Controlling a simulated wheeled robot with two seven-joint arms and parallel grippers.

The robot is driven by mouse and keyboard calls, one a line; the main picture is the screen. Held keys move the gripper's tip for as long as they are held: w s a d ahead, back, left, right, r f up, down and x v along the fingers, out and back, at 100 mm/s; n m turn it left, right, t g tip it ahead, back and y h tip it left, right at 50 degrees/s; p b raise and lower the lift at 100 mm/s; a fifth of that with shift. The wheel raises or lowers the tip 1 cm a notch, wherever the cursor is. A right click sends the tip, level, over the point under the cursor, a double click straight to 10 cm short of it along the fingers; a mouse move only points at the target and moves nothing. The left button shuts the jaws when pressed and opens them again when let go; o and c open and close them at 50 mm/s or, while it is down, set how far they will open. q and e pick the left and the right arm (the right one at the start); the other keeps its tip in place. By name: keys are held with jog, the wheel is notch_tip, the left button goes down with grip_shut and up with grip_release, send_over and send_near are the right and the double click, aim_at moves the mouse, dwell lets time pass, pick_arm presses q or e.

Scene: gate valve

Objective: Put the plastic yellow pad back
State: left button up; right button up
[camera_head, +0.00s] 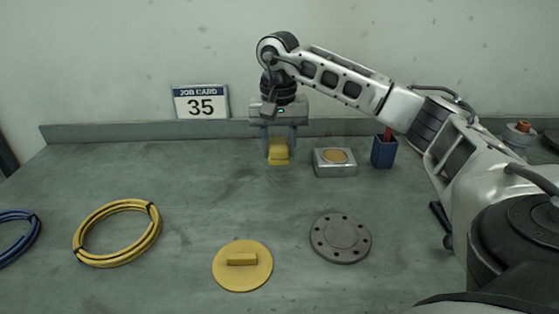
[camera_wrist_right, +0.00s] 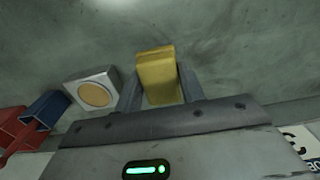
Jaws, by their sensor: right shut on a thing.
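My right gripper (camera_head: 279,146) reaches to the back middle of the bench, pointing down. It is shut on a small yellow block (camera_head: 278,156), which sits between its two grey fingers. In the right wrist view the yellow block (camera_wrist_right: 157,72) shows between the fingers, with the bench behind it. I cannot tell whether the block touches the bench. A flat yellow disc (camera_head: 242,266) with a raised bar handle lies at the front middle, apart from the gripper. My left gripper is not in view.
A metal box with a tan round top (camera_head: 335,162) and a blue holder (camera_head: 384,151) stand right of the gripper. A grey flange (camera_head: 340,239), yellow coil (camera_head: 118,233) and blue coil (camera_head: 17,232) lie in front. A job card (camera_head: 201,103) stands behind. The bench centre is clear.

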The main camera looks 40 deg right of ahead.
aim_at(280, 174)
jog(key=f, duration=0.1)
jog(key=w+d, duration=0.1)
jog(key=f, duration=0.1)
jog(key=shift+w+d+f, duration=0.25)
jog(key=shift+d+f, duration=0.05)
jog(key=shift+f, duration=1.55)
jog(key=shift+f, duration=0.2)
jog(key=o, duration=0.9)
jog(key=shift+o, duration=0.2)
jog(key=shift+r, duration=0.1)
notch_tip(280, 174, up, 12)
jog(key=shift+r, duration=0.15)
